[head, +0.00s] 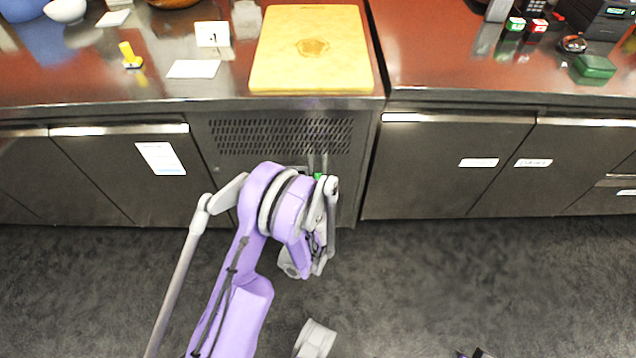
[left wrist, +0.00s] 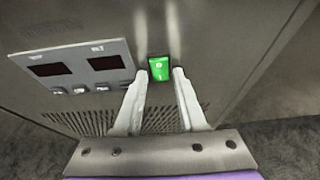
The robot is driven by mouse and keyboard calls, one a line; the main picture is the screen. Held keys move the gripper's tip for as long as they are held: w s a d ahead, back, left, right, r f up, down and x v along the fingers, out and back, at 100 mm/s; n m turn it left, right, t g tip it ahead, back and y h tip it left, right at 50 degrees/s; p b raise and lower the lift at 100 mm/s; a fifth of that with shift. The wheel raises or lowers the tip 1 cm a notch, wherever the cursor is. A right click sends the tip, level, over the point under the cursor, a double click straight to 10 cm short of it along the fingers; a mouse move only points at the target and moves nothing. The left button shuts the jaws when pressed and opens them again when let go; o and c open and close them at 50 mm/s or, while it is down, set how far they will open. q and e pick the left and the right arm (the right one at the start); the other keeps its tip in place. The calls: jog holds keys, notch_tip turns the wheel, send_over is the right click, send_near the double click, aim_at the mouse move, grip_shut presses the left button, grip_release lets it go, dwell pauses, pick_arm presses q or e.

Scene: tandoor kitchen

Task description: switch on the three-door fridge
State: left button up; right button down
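The steel fridge (head: 225,174) stands under the left counter, with doors at left and a vented panel (head: 270,135) at its right end. In the left wrist view, a green rocker switch (left wrist: 159,68) marked 0 and 1 sits on this panel, right of a control plate (left wrist: 75,70) with two dark displays. A bit of the green shows in the head view (head: 318,176). My left gripper (left wrist: 160,74) is open, its fingertips on either side of the switch. I cannot tell whether they touch the panel. My right gripper is not clearly seen.
A yellow cutting board (head: 312,50) lies on the counter above the panel. A second steel unit (head: 425,165) stands to the right across a narrow gap. The dark floor (head: 430,280) in front is clear. Small items stand on both counters.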

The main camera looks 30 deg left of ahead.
pick_arm(q)
jog(key=shift+c, duration=0.3)
grip_shut()
jog(key=shift+f, duration=0.1)
jog(key=shift+f+t+y+b, duration=0.3)
jog(key=shift+t+y+b, duration=0.5)
jog(key=shift+t+b, duration=0.7)
